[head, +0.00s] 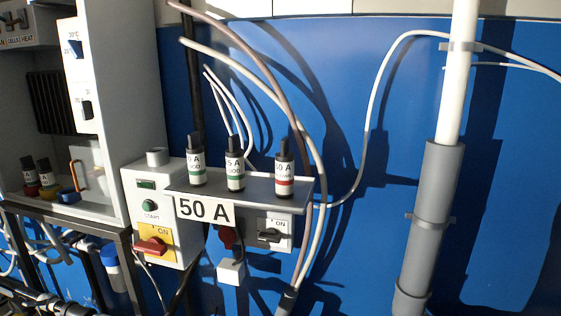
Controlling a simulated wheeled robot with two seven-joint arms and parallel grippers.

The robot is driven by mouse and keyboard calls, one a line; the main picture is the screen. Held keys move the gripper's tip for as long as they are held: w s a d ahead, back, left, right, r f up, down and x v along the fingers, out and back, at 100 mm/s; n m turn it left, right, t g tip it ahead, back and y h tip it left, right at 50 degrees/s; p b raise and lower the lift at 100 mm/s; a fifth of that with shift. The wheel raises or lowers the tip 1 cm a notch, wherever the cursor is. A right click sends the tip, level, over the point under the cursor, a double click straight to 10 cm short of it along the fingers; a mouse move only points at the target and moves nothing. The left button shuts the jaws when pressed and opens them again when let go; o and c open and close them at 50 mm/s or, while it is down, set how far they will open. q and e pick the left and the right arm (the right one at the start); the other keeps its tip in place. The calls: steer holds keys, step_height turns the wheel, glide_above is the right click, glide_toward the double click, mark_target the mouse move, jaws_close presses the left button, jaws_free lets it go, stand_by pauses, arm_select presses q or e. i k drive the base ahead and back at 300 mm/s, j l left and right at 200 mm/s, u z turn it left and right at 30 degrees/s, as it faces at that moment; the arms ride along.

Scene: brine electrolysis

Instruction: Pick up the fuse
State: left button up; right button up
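Three upright cylindrical fuses with black tops and white labels stand in a row on a small grey shelf (260,187). The left fuse (196,162) has a green band and its label ends in "0 A". The middle fuse (235,170) also has a green band; its label seems to end in "5 A", with the first digit unclear. The right fuse (284,170) has a red band and a label ending in "0 A". A white sign (205,210) reading "50 A" hangs at the shelf's front left. Neither of my grippers is in view.
A white control box (138,190) with a green START button and red-handled switch adjoins the shelf. A grey switch box (282,233) is below. Cables (372,110) loop behind the fuses. A grey pipe (428,220) stands right; a cabinet (118,60) stands left.

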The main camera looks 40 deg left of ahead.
mark_target(195, 152)
steer(key=u, duration=1.9)
